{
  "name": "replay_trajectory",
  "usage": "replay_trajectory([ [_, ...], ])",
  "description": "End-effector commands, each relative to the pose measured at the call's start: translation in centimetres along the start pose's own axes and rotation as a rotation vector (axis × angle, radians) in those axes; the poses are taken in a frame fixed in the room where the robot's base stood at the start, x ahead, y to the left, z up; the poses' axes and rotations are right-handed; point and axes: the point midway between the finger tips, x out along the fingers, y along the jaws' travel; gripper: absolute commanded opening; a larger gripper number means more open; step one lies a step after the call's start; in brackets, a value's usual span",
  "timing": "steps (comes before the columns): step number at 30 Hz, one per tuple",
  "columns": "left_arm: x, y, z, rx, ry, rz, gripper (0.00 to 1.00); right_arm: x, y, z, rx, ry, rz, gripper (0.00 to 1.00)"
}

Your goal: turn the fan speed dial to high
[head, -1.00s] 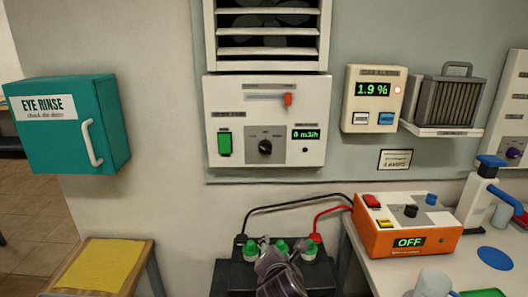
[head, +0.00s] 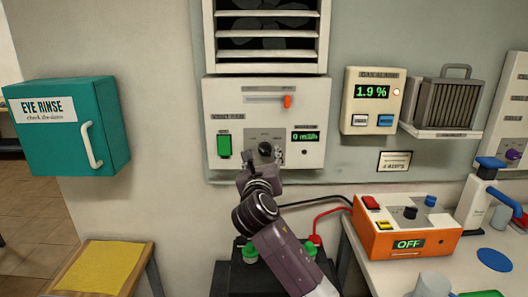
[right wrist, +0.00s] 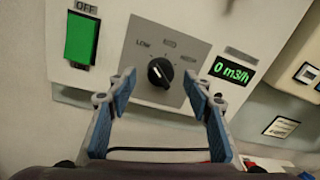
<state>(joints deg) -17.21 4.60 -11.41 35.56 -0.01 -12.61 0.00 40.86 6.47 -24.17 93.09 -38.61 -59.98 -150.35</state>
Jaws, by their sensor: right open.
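The fan speed dial (head: 265,149) is a black round knob on a grey plate on the white wall panel. In the right wrist view the dial (right wrist: 160,72) shows a small white mark near its upper left; LOW is printed at the plate's left, and the other labels are blurred. My right gripper (head: 264,157) is in front of the plate, just below the dial. In the right wrist view its blue-padded fingers (right wrist: 159,84) are open, one on each side of the dial, with nothing between them touching it that I can see. My left gripper is out of view.
A green switch (head: 224,146) under an OFF label and a display (head: 306,136) reading 0 m3/h flank the dial. Below are a black battery (head: 235,277) with cables and an orange box (head: 400,243) reading OFF.

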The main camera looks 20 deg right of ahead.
Motion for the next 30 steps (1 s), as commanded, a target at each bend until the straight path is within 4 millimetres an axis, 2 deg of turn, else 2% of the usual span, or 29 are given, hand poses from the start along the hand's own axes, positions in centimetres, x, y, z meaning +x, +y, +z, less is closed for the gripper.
replay_trajectory([
  [6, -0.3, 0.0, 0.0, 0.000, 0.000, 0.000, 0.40, 2.1, 0.0, 0.0, 0.001, 0.001, 0.000, 0.47],
  [17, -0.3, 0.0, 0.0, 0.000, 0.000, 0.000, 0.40, 2.5, 0.0, 0.0, 0.002, 0.000, 0.000, 0.47],
  [28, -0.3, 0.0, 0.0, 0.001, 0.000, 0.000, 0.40, 2.5, 0.0, -0.1, 0.002, 0.001, 0.000, 0.06],
  [30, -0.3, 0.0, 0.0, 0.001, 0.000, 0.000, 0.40, 2.5, 0.0, -0.1, 0.002, 0.001, 0.000, 0.05],
])
